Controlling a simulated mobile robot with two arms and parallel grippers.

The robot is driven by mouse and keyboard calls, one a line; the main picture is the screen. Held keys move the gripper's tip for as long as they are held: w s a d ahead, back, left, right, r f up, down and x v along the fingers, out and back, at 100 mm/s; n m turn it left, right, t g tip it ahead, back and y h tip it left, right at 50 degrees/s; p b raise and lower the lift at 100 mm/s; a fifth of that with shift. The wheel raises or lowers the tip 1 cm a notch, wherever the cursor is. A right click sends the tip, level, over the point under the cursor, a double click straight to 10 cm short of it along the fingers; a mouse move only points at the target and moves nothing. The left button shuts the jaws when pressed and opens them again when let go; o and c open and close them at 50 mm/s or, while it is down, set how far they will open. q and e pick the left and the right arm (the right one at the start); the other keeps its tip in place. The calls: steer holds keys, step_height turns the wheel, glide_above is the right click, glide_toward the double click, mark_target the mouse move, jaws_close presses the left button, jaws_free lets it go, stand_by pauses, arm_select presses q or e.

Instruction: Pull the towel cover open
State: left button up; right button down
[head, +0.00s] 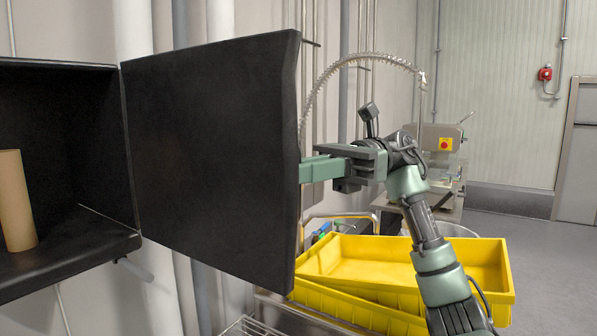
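The black towel cover (210,160) stands swung wide open on its hinge, beside a black dispenser box (60,265). A brown cardboard-like roll (15,200) stands upright inside the box, partly cut off by the picture's left edge. My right gripper (312,169) is at the cover's free right edge, about mid-height. Its green fingers reach to that edge and their tips are hidden behind the cover. I cannot tell whether they touch it or how far apart they are. My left gripper is out of view.
Yellow crates (410,265) sit below and behind the cover, near my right arm. A sink with a coiled hose (340,65) and a machine with a red button (441,143) stand farther back. Open floor (550,265) lies at right.

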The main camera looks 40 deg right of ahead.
steer(key=c, duration=1.5)
jaws_free()
steer(key=shift+a, duration=0.1)
steer(key=shift+o, duration=0.2)
steer(key=d, duration=0.8)
steer(key=shift+s, duration=0.15)
